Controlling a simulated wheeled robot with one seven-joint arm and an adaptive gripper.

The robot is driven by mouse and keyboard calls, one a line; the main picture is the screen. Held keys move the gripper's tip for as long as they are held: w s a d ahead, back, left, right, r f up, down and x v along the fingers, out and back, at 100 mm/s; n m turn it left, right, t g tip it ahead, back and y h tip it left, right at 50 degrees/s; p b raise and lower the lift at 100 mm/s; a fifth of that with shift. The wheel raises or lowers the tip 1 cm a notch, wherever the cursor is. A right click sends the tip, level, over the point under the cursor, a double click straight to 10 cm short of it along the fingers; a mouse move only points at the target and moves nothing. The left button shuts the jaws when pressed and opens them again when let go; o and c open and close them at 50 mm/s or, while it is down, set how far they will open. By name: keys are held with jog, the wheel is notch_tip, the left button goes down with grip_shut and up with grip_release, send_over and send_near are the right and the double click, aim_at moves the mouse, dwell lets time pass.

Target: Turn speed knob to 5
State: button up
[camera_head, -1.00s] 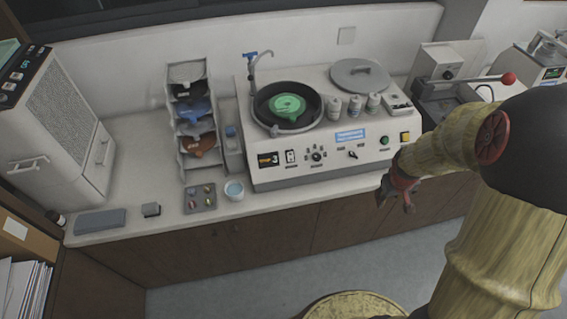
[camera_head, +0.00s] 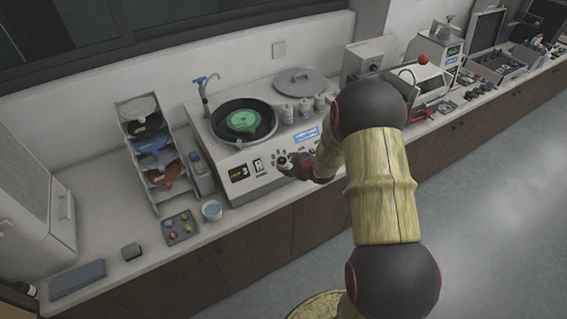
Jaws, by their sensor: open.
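The white polishing machine (camera_head: 245,188) stands on the counter with a green disc (camera_head: 243,121) in its black bowl. Its front panel carries a small display (camera_head: 239,173) that seems to read 3, and a switch (camera_head: 258,166) to the right of it. My gripper (camera_head: 284,163) is in front of the panel, just right of the switch, and covers the area of the speed knob. The knob is mostly or wholly hidden there. The gripper's fingers are small in view; they look open, and I cannot tell whether they touch the knob.
A press with a red-knobbed lever (camera_head: 423,59) is to the right. Floor in front is clear.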

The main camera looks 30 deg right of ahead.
aim_at(284, 161)
jog(key=shift+x, duration=2.25)
jog(key=c, duration=0.3)
jog(key=c, duration=0.8)
grip_shut()
